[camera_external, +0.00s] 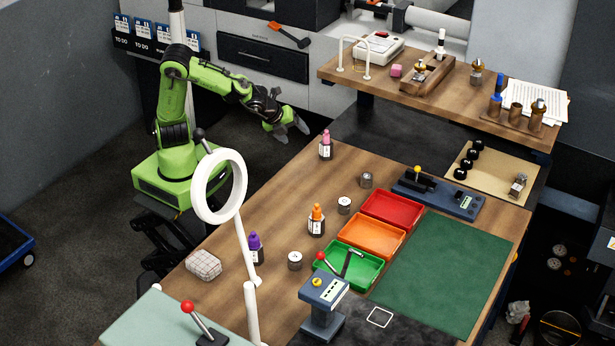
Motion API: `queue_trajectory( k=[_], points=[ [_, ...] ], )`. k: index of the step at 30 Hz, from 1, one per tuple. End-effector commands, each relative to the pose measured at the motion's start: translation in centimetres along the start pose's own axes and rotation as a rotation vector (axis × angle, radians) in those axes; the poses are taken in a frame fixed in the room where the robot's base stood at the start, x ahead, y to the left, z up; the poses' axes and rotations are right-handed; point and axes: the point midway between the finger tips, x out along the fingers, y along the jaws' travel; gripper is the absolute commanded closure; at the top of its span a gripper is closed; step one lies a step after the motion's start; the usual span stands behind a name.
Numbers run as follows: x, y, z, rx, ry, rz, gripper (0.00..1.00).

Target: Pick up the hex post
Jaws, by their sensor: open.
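My gripper (300,128) is open and empty. It hangs beyond the far left edge of the wooden bench (285,190), left of the raised shelf and apart from everything on the bench. I cannot tell for sure which piece is the hex post. Small metal pieces that could be it are a grey block-like piece (519,186) on the tan mat at the right, and a metal piece with a brownish top (476,71) on the raised shelf. Three short grey cylinders (366,180) stand on the bench; their exact shape is too small to tell.
A white ring lamp (238,190) rises at the front left. Red (392,208), orange (371,237) and green (348,267) trays sit mid-bench beside a green mat (445,260). Bottles with pink (326,145), orange (316,220) and purple (256,248) caps stand left of them.

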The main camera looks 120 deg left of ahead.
Motion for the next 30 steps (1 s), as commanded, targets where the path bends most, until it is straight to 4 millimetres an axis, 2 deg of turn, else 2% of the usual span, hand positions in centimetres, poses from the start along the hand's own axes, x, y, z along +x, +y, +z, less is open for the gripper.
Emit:
queue_trajectory(
  k=[1, 3, 8, 11, 15, 16, 18, 24, 27, 30],
  points=[
    [0.5, -1.2, 0.7, 0.121, -0.095, -0.063, 0.27],
    [0.1, -3.2, 1.8, 0.273, -0.212, -0.144, 0.27],
    [-3.2, -7.4, 3.1, 0.562, -0.462, -0.293, 0.27],
    [-6.2, -9.8, 3.1, 0.717, -0.616, -0.372, 0.27],
    [-11.7, -12.3, 2.2, 0.913, -0.846, -0.471, 0.27],
    [-11.7, -12.2, 1.9, 0.935, -0.868, -0.472, 0.27],
    [-8.8, -10.5, 1.3, 0.929, -0.857, -0.457, 0.27],
    [-3.5, -7.3, -0.9, 0.926, -0.854, -0.462, 0.27],
    [-1.4, -6.0, -1.8, 0.924, -0.851, -0.462, 0.27],
    [-0.2, -5.2, -2.3, 0.919, -0.849, -0.464, 0.27]
  ],
)
